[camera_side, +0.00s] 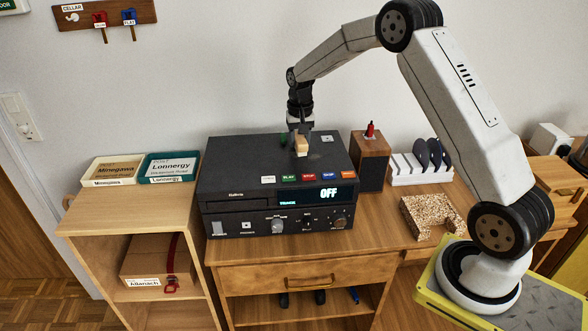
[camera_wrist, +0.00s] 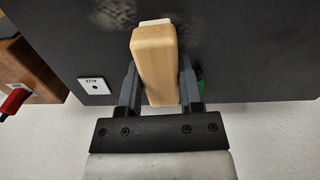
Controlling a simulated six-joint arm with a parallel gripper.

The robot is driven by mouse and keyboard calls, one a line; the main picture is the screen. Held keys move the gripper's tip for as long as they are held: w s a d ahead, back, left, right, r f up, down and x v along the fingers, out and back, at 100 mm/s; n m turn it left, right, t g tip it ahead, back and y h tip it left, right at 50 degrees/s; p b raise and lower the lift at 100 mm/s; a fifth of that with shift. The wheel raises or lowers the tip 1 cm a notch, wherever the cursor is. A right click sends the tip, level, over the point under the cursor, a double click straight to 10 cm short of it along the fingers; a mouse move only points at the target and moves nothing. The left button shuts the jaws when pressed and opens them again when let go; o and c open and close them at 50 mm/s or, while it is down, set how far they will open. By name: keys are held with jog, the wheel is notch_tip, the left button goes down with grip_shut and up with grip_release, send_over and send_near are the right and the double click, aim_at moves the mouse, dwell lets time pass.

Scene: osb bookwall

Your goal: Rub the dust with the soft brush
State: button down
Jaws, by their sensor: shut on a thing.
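My gripper (camera_side: 300,127) is shut on the soft brush (camera_side: 301,145), a light wooden block, above the top of the black device near its back edge. In the wrist view the brush (camera_wrist: 155,65) sits between the two fingers of my gripper (camera_wrist: 157,80), with a pale strip at its far end. The dust (camera_wrist: 103,15) shows there as a grey-tan speckled patch on the dark top, left of the brush's end. In the side view the dust is hard to make out. I cannot tell whether the brush touches the top.
The black device (camera_side: 225,175) stands on a wooden desk (camera_side: 395,232). A wooden box (camera_side: 372,165) with a red-handled item stands right of it, then a white rack (camera_side: 405,172) with dark discs. Trays (camera_side: 168,167) lie on the left shelf. A cork-like block (camera_side: 425,212) sits at right.

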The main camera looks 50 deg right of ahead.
aim_at(297, 164)
jog(key=shift+w+a, duration=0.35)
jog(key=shift+w, duration=0.2)
jog(key=shift+a, duration=0.25)
jog(key=shift+s+a, duration=2.35)
jog(key=shift+s, duration=0.1)
notch_tip(297, 164, up, 8)
jog(key=shift+d+r, duration=0.1)
jog(key=s+d, duration=0.3)
jog(key=shift+s+d, duration=0.25)
jog(key=shift+s, duration=0.1)
jog(key=shift+f, duration=0.2)
